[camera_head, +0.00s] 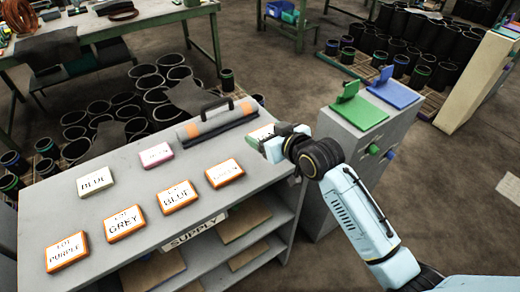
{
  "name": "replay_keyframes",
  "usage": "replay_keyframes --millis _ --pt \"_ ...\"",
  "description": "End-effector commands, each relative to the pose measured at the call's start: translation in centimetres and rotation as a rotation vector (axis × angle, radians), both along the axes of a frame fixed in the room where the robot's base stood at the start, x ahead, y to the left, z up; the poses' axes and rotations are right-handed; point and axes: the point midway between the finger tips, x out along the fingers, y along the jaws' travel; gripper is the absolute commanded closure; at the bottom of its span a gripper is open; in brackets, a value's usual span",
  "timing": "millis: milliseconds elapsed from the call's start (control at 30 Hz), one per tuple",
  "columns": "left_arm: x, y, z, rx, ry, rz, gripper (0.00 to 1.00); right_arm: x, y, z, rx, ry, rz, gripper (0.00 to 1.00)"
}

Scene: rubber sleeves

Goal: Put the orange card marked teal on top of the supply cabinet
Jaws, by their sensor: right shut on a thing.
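The supply cabinet (75,215) has a grey top and a "SUPPLY" label on its front. Orange cards marked purple (67,252), grey (125,223) and blue (178,197) lie in a row on the top, with another orange card (224,173) whose word is unclear. My left gripper is not in view.
A white card marked blue (96,182) and a pink-edged card (156,155) lie farther back. A grey roll with an orange band (216,121) lies along the back edge. A grey stand with green (358,113) and blue (394,93) plates is at right. Black sleeves stand behind.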

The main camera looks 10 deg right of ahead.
Motion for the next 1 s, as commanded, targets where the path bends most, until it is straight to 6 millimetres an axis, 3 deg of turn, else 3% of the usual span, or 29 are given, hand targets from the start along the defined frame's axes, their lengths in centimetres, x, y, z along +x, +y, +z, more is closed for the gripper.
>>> replay_keyframes --millis 400,833,867,1000 --pt "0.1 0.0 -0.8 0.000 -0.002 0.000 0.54 -0.1 0.1 -5.2 0.000 0.001 0.000 0.46" --pt "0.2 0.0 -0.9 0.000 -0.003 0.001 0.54 0.0 0.0 -5.9 0.000 -0.001 0.000 0.46" --pt "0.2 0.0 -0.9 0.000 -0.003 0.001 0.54 0.0 0.0 -5.8 0.000 -0.001 0.000 0.21" --pt "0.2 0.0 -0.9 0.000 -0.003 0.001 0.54 0.0 0.0 -5.8 0.000 -0.001 0.000 0.02"
